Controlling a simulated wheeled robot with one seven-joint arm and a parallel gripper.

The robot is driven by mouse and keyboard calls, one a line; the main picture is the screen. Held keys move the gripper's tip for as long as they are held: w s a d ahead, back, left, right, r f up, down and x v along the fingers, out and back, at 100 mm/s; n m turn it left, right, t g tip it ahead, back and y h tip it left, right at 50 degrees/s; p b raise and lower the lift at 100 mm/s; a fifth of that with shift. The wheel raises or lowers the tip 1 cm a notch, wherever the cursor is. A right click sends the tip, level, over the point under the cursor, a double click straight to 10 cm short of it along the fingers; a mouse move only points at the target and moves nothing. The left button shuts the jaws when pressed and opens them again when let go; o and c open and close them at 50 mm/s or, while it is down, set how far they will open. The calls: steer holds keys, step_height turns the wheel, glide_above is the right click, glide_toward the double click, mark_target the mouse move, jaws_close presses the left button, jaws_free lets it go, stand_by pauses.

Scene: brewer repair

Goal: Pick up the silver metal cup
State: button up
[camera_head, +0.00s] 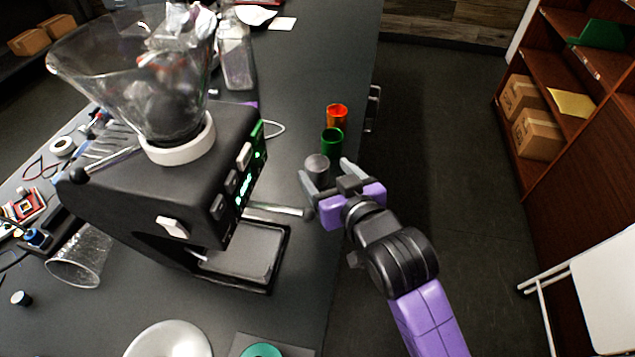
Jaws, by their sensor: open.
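The silver metal cup (317,165) stands on the dark table, in line with a green cup (331,141) and a red-orange cup (337,114) behind it, close to the table's right edge. My gripper (326,176) is open at the near side of the silver cup. One finger is to the left of the cup and the other to its right. I cannot tell whether either finger touches the cup. The cup's lower part is partly hidden by the gripper.
A black coffee machine (190,190) with a large glass funnel (135,80) stands left of the cups. Its silver handle (278,209) sticks out toward my gripper. A white bowl (168,341) sits at the near edge. Open floor (450,150) lies right of the table.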

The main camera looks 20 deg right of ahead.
mark_target(322, 173)
steer(key=shift+s+d+f+g, duration=0.1)
steer(key=shift+s+f+g, duration=0.1)
steer(key=shift+f, duration=0.25)
steer(key=shift+s+f+g, duration=0.1)
steer(key=shift+f+g, duration=0.1)
steer(key=shift+f, duration=0.25)
steer(key=shift+w+d+f, duration=0.1)
steer(key=shift+w+f, duration=0.1)
steer(key=shift+w, duration=0.05)
steer(key=shift+p+x, duration=0.65)
steer(key=shift+x, duration=2.9)
steer(key=c, duration=1.5)
